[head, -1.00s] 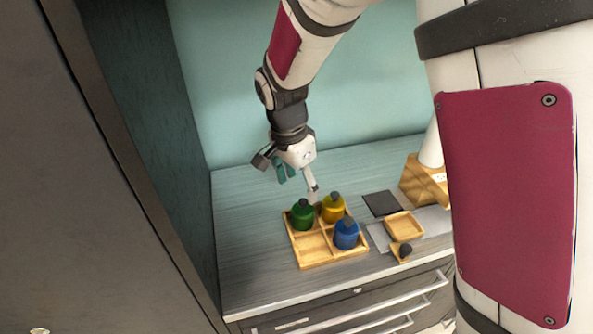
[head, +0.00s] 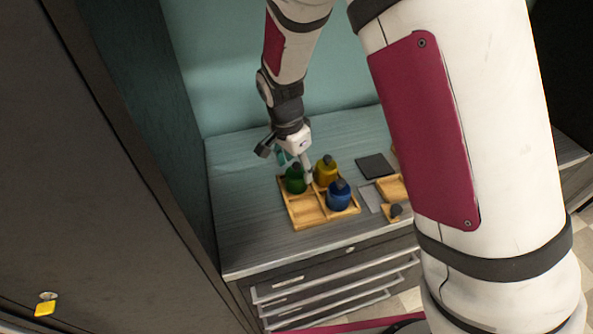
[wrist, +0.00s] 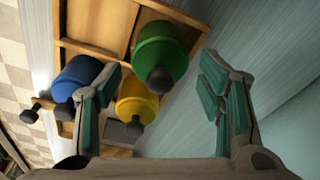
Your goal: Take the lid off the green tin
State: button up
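The green tin (head: 295,180) stands in the back left compartment of a wooden divided tray (head: 306,222). Its lid has a dark round knob, which faces the camera in the wrist view (wrist: 160,80). My gripper (head: 302,168) is just above and behind the green tin in the head view. In the wrist view my gripper (wrist: 155,95) is open, with its teal-padded fingers wide apart. The green tin shows between and beyond the fingers, and nothing is held. Whether a finger touches the tin cannot be told.
A yellow tin (head: 326,172) and a blue tin (head: 340,197) stand in the same tray, close to the green one. The front left compartment is empty. A dark square pad (head: 376,166) and a small wooden tray (head: 391,188) lie to the right. A tall dark cabinet side stands at left.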

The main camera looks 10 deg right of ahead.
jog(key=c, duration=0.6)
jog(key=shift+c, duration=0.2)
jog(key=shift+r, duration=0.15)
